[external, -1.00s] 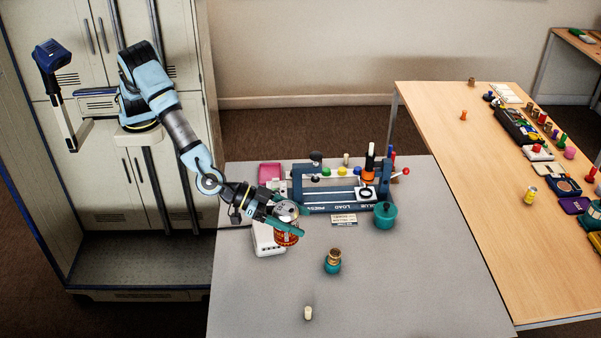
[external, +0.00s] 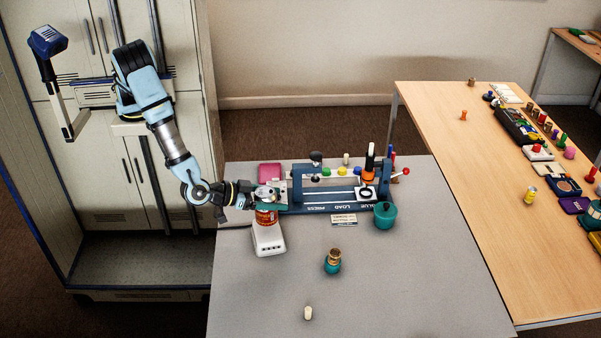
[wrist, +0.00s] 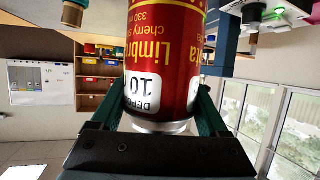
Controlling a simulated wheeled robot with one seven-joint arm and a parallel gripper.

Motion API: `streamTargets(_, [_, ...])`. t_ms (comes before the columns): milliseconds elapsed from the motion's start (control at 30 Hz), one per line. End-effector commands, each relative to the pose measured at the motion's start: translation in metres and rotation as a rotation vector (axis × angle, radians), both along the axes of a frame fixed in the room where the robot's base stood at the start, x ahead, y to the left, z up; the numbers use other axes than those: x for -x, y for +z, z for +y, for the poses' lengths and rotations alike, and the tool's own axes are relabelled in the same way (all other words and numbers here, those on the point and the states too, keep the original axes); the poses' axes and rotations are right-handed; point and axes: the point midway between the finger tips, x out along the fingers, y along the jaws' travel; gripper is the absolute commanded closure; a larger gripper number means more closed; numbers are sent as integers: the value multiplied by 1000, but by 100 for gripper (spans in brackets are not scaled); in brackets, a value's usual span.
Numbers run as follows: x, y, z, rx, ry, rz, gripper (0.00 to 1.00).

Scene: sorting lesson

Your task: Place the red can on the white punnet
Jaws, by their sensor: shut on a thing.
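The red can (external: 266,217) is held in my gripper (external: 268,206), above the far end of the white punnet (external: 270,243). I cannot tell whether the can touches the punnet. In the wrist view the red can (wrist: 165,55) fills the middle, with yellow lettering and a white label, between the two teal fingers of my gripper (wrist: 168,105). The fingers hide part of the can's upper end in the external view. The punnet's near end shows bare on the grey table.
A blue press frame (external: 325,208) stands close to the right of my gripper. A pink block (external: 270,172) lies behind it. A teal pot (external: 385,215), a teal-and-brown jar (external: 333,262) and a cream peg (external: 308,313) stand on the table. The front of the table is mostly clear.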

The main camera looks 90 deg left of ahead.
Motion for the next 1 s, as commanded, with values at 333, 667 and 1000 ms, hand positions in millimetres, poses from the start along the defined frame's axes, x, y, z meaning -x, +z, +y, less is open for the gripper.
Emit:
streamTargets(333, [0, -29, -1, 0, -2, 0, 99])
streamTargets(667, [0, -32, 0, -1, -1, 0, 17])
streamTargets(1000, [0, -32, 0, -1, -2, 0, 0])
